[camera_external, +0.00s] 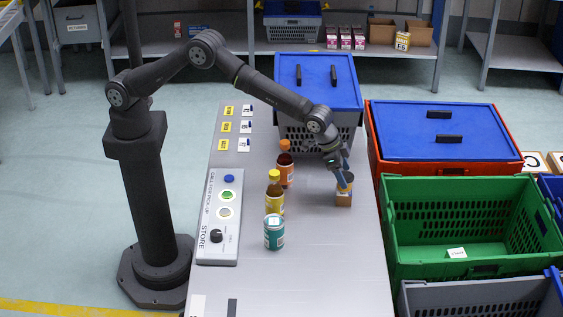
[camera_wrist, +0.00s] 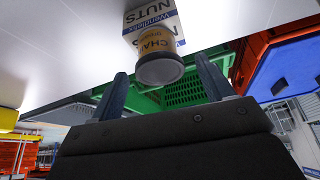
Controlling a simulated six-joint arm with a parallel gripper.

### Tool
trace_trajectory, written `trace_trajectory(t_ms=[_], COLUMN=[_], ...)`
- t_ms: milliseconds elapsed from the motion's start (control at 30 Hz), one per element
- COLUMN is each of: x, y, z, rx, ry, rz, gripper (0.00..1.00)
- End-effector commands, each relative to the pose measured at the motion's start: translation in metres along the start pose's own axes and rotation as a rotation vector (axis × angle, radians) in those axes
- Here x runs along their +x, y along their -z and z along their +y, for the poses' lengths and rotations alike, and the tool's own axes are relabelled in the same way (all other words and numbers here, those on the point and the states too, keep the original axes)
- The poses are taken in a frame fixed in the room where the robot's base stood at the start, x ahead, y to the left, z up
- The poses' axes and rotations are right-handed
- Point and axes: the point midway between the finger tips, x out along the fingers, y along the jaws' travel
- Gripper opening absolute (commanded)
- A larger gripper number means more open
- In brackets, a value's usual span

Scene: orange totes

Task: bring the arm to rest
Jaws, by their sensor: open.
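The can (camera_wrist: 160,50), with a tan label and grey lid, shows just beyond the fingertips, and nothing is gripped. Part of the can is hidden by the fingers in the external view.
An orange-capped bottle (camera_external: 286,168), a yellow bottle (camera_external: 275,195) and a teal can (camera_external: 274,233) stand left of my gripper. A blue-lidded grey crate (camera_external: 310,131) is behind. A green tote (camera_external: 455,190) and a blue-lidded orange tote (camera_external: 374,150) are at right. A button panel (camera_external: 221,248) lies left.

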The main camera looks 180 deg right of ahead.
Motion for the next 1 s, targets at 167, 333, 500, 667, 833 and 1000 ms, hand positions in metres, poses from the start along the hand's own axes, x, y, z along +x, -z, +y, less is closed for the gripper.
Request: trace_trajectory(t_ms=[167,333,500,667,833,1000], x=[-0.021,-0.048,-0.073,-0.096,-0.120,-0.126], y=[0.013,0.009,-0.003,-0.013,-0.026,-0.035], z=[0.000,0.014,0.035,0.054,0.075,0.102], rx=[0.000,0.003,0.003,0.003,0.003,0.023], ry=[-0.002,-0.002,-0.002,-0.002,-0.002,-0.010], rz=[0.004,-0.001,-0.001,0.001,-0.001,-0.002], gripper=[0.73,0.73,0.73,0.73,0.73,0.73])
